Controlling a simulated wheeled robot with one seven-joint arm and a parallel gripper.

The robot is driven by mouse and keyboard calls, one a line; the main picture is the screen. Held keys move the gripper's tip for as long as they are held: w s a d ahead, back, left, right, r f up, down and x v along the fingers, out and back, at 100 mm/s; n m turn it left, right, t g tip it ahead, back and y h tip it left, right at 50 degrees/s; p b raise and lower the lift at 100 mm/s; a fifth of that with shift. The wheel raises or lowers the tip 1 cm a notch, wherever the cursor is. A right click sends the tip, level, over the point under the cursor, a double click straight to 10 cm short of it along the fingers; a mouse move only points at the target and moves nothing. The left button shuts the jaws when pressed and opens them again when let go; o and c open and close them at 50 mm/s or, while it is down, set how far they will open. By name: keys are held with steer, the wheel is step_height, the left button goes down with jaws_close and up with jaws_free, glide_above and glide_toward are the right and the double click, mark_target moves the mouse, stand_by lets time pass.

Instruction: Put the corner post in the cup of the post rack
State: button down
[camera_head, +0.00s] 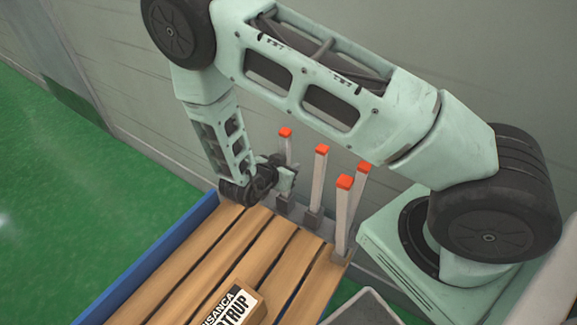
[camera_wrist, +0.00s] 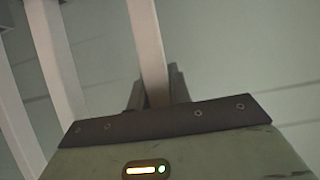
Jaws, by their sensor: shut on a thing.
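The corner post (camera_head: 288,152) is a pale upright bar with a red-orange cap, leftmost of several alike. My gripper (camera_head: 288,178) is shut on it below the cap. In the wrist view the post (camera_wrist: 148,45) runs down between the dark fingers (camera_wrist: 157,90). The post rack stands along the wall end of the slatted platform, with dark cups at its foot. One cup (camera_head: 285,204) lies below the held post; the post's lower end is partly hidden by my gripper, so I cannot tell whether it is inside. Another cup (camera_head: 313,217) holds a neighbouring post (camera_head: 318,180).
Two more capped posts, one in front (camera_head: 343,215) and one behind it (camera_head: 361,180), stand to the right. The wooden slatted platform (camera_head: 215,262) has a blue side rail (camera_head: 150,264). A labelled box (camera_head: 250,303) lies on the slats. A grey wall (camera_wrist: 235,50) is behind.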

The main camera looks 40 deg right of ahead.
steer(key=shift+f, duration=0.15)
steer(key=c, duration=1.3)
jaws_free()
